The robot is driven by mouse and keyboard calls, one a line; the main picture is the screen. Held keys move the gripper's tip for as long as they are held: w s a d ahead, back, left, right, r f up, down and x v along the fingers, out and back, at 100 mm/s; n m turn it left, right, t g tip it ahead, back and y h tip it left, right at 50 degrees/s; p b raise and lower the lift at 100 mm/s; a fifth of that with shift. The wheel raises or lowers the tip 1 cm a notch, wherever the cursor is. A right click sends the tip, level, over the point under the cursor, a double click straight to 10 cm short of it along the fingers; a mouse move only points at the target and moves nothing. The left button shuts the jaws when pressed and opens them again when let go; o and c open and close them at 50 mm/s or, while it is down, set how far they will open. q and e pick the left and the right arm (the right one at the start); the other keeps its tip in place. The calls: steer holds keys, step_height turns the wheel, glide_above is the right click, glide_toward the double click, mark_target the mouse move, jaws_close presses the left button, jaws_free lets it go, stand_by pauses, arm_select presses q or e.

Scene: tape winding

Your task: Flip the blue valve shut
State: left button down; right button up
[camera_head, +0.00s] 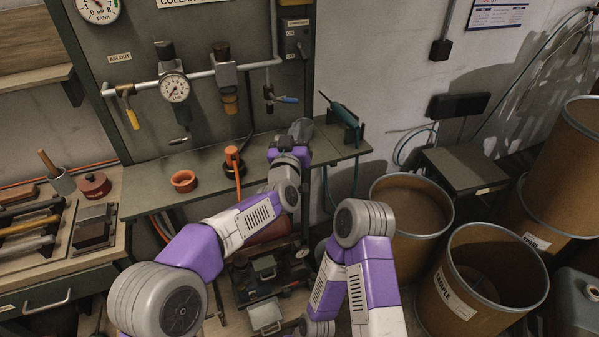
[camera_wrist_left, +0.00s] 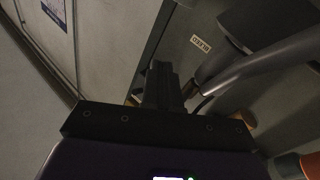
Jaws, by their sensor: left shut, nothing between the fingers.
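The blue valve lever (camera_head: 287,99) is on a short pipe drop at the right of the dark panel. It points right, roughly level. My left gripper (camera_head: 303,124) is shut and empty, below and a little right of the lever, with a gap between them in the picture. In the left wrist view the closed dark fingers (camera_wrist_left: 161,82) point toward the panel, beside a grey pipe (camera_wrist_left: 262,62) and an upside-down BLEED label (camera_wrist_left: 201,43). I cannot make out the blue lever there. My right arm folds downward in the head view, and its gripper is out of frame.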

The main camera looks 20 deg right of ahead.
arm_select(q)
steer(key=s+a+f, duration=0.1)
steer(key=s+f, duration=0.3)
steer(key=s, duration=0.3)
steer(key=shift+s+a+f+p, duration=0.25)
steer(key=shift+s+f+p, duration=0.05)
steer(key=shift+s+f, duration=0.1)
steer(key=shift+w, duration=0.1)
